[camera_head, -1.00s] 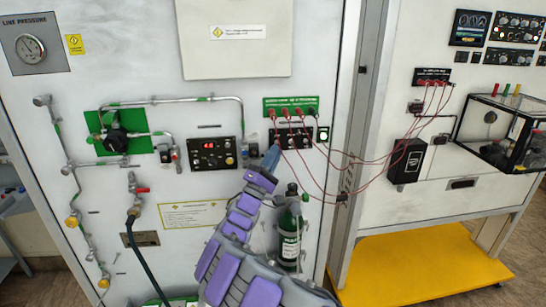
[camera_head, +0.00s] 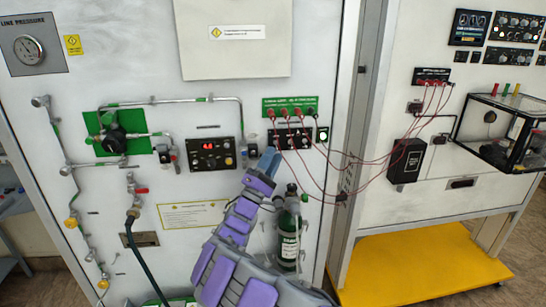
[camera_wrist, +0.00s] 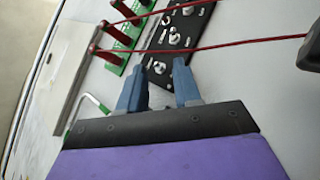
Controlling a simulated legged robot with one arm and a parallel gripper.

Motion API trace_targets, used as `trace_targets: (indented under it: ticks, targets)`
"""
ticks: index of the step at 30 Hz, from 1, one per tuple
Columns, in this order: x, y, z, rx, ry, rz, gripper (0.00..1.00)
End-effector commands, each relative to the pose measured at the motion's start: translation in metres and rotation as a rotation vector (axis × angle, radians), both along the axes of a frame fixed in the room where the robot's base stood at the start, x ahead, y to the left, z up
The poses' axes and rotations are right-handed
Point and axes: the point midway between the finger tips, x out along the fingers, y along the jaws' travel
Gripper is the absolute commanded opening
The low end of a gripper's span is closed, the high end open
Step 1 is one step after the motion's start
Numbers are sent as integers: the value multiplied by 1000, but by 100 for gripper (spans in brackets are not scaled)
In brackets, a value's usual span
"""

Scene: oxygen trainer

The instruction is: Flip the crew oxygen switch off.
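A black switch panel (camera_head: 291,138) with several small metal toggles is mounted on the white cabinet, below a green terminal strip (camera_head: 291,107). It also shows in the wrist view (camera_wrist: 180,32). I cannot read its labels, so I cannot tell which toggle is the crew oxygen switch or how it is set. My gripper (camera_head: 272,156) is just below the panel's left part. Contact with a toggle cannot be made out.
Red leads (camera_head: 345,160) hang from the green strip across to the right-hand panel, and some cross near my fingers. A green bottle (camera_head: 289,238) stands below, beside my arm.

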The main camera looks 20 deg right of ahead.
Motion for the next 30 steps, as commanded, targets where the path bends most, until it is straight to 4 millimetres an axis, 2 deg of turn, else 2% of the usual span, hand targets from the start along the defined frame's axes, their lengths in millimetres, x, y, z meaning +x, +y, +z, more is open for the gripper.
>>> trace_targets:
  ticks: [18, 22, 30]
  targets:
    - [-46, 85, -83, 0, 2, 2, 33]
    - [-52, 98, -98, 2, 4, 2, 33]
    - [-59, 107, -107, -1, -1, -1, 33]
